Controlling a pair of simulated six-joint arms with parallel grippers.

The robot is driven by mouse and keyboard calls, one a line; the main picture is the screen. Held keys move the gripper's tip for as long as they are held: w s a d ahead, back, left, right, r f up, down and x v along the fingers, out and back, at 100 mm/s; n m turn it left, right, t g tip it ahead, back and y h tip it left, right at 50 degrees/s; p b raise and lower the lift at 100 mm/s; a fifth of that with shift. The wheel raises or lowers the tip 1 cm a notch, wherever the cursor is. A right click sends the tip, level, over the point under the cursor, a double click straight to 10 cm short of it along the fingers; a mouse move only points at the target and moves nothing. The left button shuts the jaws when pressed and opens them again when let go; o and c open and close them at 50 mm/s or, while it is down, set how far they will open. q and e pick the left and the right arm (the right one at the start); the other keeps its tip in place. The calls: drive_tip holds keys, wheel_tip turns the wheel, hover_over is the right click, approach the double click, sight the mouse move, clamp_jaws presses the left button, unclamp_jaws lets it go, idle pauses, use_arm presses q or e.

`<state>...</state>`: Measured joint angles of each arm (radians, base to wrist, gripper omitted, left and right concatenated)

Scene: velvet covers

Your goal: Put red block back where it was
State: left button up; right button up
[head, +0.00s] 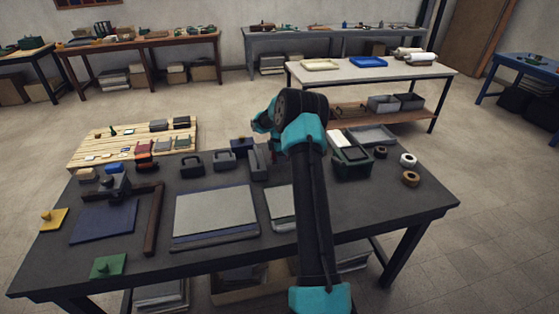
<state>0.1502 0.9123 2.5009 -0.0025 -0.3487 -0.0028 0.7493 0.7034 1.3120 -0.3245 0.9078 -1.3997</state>
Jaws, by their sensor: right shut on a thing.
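My right arm reaches from the front edge across the dark table (340,235). Its right gripper (272,138) is over the far side of the table, partly hidden behind my own wrist. It is shut on a small red piece, the red block (273,150), of which only a sliver shows. A blue cloth cover (105,222), a green cover with a knob (108,265) and a yellow cover with a knob (53,219) lie at the left of the table. My left gripper is not in view.
A grey flat panel (215,210) lies mid-table beside a brown L-shaped bar (153,220). Dark cases (191,167) stand along the back edge. The right front of the table is clear.

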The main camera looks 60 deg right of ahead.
drive_tip(key=shift+w+d+f, duration=0.1)
drive_tip(key=shift+w+d, duration=0.2)
drive_tip(key=shift+d, duration=0.2)
drive_tip(key=shift+w+d, duration=0.25)
drive_tip(key=shift+d, duration=0.2)
drive_tip(key=shift+w+d, duration=0.1)
drive_tip(key=shift+d, duration=0.05)
drive_tip(key=shift+f, duration=1.75)
drive_tip(key=shift+f, duration=0.1)
drive_tip(key=o, duration=0.9)
drive_tip(key=shift+f, duration=0.1)
wheel_tip(320, 180, up, 12)
drive_tip(key=shift+r, duration=0.2)
